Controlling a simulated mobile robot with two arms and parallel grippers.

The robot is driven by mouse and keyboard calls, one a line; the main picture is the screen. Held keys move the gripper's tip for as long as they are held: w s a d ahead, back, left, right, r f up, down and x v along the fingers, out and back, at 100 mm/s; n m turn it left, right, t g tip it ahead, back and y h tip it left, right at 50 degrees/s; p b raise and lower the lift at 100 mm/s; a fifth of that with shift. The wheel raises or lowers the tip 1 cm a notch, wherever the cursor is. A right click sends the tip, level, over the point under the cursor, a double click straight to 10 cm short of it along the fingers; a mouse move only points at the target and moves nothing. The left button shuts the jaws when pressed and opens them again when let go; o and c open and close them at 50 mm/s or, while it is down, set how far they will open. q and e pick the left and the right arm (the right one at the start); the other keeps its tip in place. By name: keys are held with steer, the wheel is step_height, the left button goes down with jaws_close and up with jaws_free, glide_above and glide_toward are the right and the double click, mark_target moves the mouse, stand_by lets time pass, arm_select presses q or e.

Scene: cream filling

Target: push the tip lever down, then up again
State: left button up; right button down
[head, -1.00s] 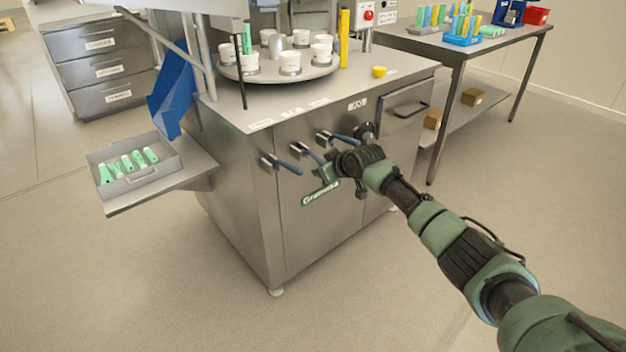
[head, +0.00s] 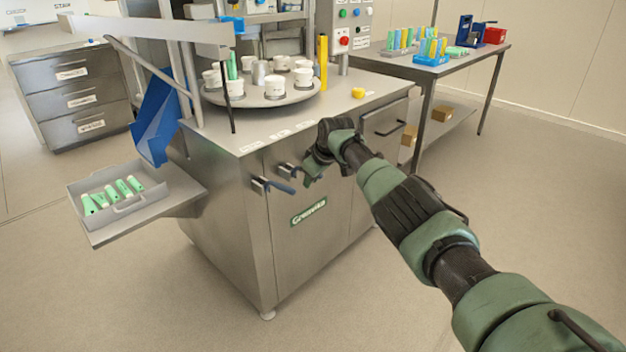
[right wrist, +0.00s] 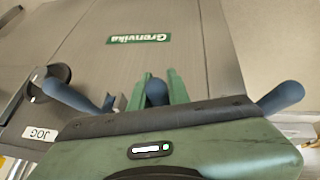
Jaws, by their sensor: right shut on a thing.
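Several blue-handled levers stick out from the steel machine's front, and I cannot read which label names the tip lever. In the head view the left lever (head: 277,187) is free and the middle lever (head: 288,171) runs to my right gripper (head: 311,174). The right wrist view shows the middle lever's round blue end (right wrist: 157,92) between the green fingers of my right gripper (right wrist: 159,88), which is shut on it. The right lever (right wrist: 70,96) is at the left of that view and is hidden behind my wrist in the head view. My left gripper is not in view.
A turntable (head: 262,98) with white cups stands on the machine. A grey tray (head: 160,199) with green tubes is at the left. A black knob (right wrist: 55,74) and a JOG label (right wrist: 39,134) are near the right lever. Floor in front is clear.

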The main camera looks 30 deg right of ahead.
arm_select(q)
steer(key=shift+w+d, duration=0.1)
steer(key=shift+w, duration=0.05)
arm_select(e)
steer(key=c, duration=1.3)
jaws_free()
steer(key=shift+w, duration=0.1)
steer(key=shift+c, duration=0.2)
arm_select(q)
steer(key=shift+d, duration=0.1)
arm_select(e)
steer(key=shift+r, duration=0.1)
